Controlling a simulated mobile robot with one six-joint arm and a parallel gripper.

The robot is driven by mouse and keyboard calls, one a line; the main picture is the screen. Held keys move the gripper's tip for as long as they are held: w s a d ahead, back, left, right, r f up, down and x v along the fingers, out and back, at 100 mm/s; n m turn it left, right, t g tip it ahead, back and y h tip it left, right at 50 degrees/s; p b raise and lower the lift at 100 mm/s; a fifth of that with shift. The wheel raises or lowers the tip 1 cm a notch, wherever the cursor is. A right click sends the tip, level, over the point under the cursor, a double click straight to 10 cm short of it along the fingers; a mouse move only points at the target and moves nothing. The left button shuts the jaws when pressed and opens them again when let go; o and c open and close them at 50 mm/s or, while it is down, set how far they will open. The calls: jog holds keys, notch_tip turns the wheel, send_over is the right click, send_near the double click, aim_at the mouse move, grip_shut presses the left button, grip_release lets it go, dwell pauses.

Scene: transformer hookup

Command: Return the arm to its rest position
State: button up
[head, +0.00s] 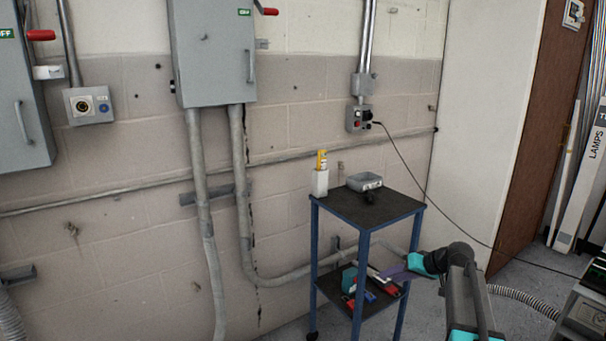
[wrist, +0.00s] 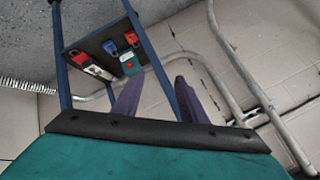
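My arm (head: 462,290) reaches in from the lower right of the head view, with dark grey links and teal parts. My gripper (head: 388,273) points left in front of the cart's right side, at about the height of its lower shelf in the picture. In the wrist view my gripper (wrist: 160,85) shows two purple fingers standing apart with nothing held between them. A blue cart leg shows behind the fingers. The gap between fingers and cart cannot be judged exactly.
The blue cart (head: 364,240) holds a white cup (head: 320,183) and a grey tray (head: 364,182) on top. Red and blue padlocks (wrist: 131,39) lie on its lower shelf. A cable (head: 430,203) hangs from the wall box to the right. Electrical cabinets (head: 212,55) line the wall.

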jog(key=s+a+f+m+g+h+p, duration=0.1)
jog(key=s+a+f+g+p, duration=0.15)
jog(key=s+a+f, duration=0.65)
jog(key=s+a+f+g+h+p, duration=0.15)
jog(key=s+f+g, duration=0.25)
jog(key=s+f, duration=1.1)
jog(key=s+a+f+g+h+p, duration=0.1)
jog(key=s+f, duration=0.4)
jog(key=s, duration=0.9)
jog(key=s+a+f+g+h+p, duration=0.1)
jog(key=s+f+g+h+p, duration=0.2)
jog(key=s, duration=1)
notch_tip(320, 180, down, 3)
jog(key=shift+s+f+g+p, duration=0.1)
jog(key=shift+s+g+p, duration=0.3)
jog(key=shift+g, duration=0.35)
jog(key=shift+w, duration=0.1)
